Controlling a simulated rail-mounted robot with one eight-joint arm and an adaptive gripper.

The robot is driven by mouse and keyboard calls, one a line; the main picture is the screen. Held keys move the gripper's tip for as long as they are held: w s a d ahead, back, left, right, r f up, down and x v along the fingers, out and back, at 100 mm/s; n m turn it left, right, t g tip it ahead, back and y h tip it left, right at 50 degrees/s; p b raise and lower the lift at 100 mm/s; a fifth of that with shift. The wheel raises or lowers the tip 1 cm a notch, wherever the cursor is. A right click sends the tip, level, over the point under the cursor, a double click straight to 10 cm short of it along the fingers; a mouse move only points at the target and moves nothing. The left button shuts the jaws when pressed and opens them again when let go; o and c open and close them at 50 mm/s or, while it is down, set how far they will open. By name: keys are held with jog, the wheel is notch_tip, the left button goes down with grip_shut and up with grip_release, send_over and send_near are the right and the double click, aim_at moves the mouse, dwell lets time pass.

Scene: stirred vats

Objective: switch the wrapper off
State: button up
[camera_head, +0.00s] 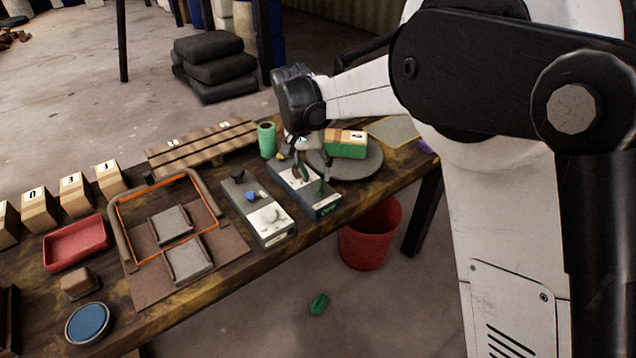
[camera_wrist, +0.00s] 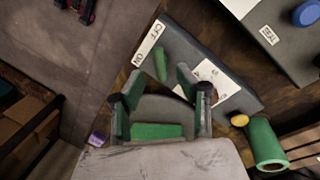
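The wrapper's grey switch box (camera_head: 327,207) stands near the table's front edge, with a round grey turntable (camera_head: 368,170) behind it. In the wrist view the box (camera_wrist: 180,45) carries a label strip (camera_wrist: 149,43) reading OFF and ON. A green lever (camera_wrist: 161,66) rises from it near the strip; which end it leans to I cannot tell. My gripper (camera_head: 313,172) is over the box, pointing down. In the wrist view my gripper (camera_wrist: 160,84) has its fingers apart, with the lever showing between and beyond the tips. No contact is clear.
A green-and-tan block (camera_head: 346,150) sits on the turntable. A green roll (camera_head: 266,139) stands behind the box. Another control box (camera_head: 257,210) with a blue knob is close on the left. A red bin (camera_head: 371,235) stands on the floor by the table's front edge.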

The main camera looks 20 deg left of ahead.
notch_tip(320, 180, up, 7)
jog(key=a, duration=0.1)
jog(key=shift+a+r, duration=0.2)
jog(key=shift+s, duration=0.1)
jog(key=s+d+r+t+y, duration=0.1)
jog(key=s+d+r, duration=0.25)
jog(key=d, duration=0.45)
jog(key=s+d+r+t+p, duration=0.15)
jog(key=d+r, duration=0.25)
jog(key=d, duration=0.4)
jog(key=s+d+r+y, duration=0.1)
jog(key=s+d+r, duration=0.2)
jog(key=d, duration=0.6)
jog(key=s+d+f+t, duration=0.2)
jog(key=s+d, duration=0.5)
jog(key=s, duration=0.1)
jog(key=s+d+f+m+t, duration=0.1)
jog(key=s+d+f+t, duration=0.1)
jog(key=s+d, duration=0.6)
jog(key=shift+d+f+p, duration=0.25)
jog(key=shift+p, duration=0.2)
